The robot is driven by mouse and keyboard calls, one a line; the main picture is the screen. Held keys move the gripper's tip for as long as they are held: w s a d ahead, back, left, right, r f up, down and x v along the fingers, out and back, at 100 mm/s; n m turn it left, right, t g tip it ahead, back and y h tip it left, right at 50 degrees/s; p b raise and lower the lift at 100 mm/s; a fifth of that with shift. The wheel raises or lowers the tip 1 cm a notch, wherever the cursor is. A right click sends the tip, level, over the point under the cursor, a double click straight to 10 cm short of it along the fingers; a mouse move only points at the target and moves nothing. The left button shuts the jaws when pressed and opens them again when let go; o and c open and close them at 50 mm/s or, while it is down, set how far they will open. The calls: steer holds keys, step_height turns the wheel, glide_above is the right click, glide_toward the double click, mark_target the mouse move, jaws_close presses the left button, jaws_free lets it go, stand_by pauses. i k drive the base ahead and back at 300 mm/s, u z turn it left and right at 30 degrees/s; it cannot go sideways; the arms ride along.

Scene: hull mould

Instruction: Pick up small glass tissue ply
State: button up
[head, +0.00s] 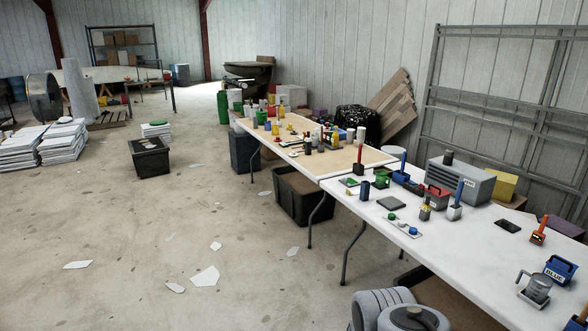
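Several thin, flat white pieces with irregular edges lie on the concrete floor. The largest near one (205,276) is at the lower middle of the head view. Another white piece (78,265) lies to its left. I cannot tell which, if any, is the small glass tissue ply. My gripper is not in view.
A white folding table (470,245) crowded with tools and cups stands at the right, joined to a tan-topped table (350,157). Black bins (300,198) sit beneath. A black crate (150,158) and white sheet stacks (63,145) stand left. The floor between is mostly open.

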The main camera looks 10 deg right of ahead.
mark_target(355, 192)
steer(key=z, duration=0.1)
steer(key=i, duration=3.55)
steer(key=u, duration=0.15)
